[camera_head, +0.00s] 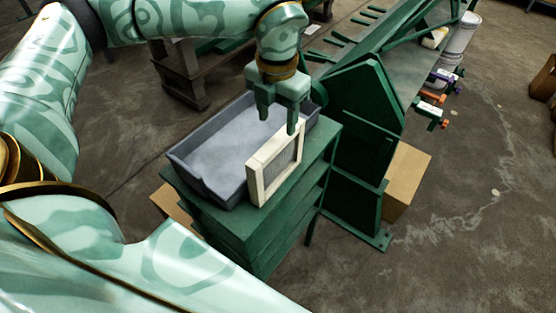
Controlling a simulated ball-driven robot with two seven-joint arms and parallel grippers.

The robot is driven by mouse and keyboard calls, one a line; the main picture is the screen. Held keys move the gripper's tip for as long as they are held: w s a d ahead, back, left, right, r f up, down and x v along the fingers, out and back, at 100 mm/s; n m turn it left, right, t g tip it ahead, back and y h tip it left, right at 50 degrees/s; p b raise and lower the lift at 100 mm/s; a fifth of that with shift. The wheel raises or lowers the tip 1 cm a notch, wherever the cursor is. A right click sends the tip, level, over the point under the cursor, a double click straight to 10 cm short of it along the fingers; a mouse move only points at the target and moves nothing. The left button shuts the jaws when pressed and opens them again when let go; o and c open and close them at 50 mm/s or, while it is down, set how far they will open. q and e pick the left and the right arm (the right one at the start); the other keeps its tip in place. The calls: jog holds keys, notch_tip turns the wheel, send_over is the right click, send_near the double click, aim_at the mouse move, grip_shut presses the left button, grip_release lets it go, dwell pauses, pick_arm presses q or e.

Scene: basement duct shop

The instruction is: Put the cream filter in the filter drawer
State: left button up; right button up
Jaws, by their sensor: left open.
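The cream filter (258,182) is a thin, upright panel with a cream frame and a grey pleated face. It stands at the right edge of the grey drawer tray (205,185), near the edge of the green cabinet top; I cannot tell whether its base is on the tray rim or beside it. The tray is open-topped and its visible floor is empty. My left gripper (278,120) points down over the tray, its fingers apart. One fingertip is close to the filter's top edge; contact is unclear. My right gripper is out of view.
The green cabinet (280,232) carries the tray. A green machine frame (365,120) rises just right of it. A cardboard box (407,180) stands behind that. Small orange and purple clamps (432,110) lie further right. The concrete floor at the lower right is clear.

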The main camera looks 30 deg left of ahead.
aim_at(278, 150)
pick_arm(q)
notch_tip(278, 150, down, 11)
jog(key=shift+d+r+p, duration=0.1)
jog(key=shift+p, duration=0.5)
grip_shut()
jog(key=shift+w+r, duration=0.1)
jog(key=shift+r, duration=0.1)
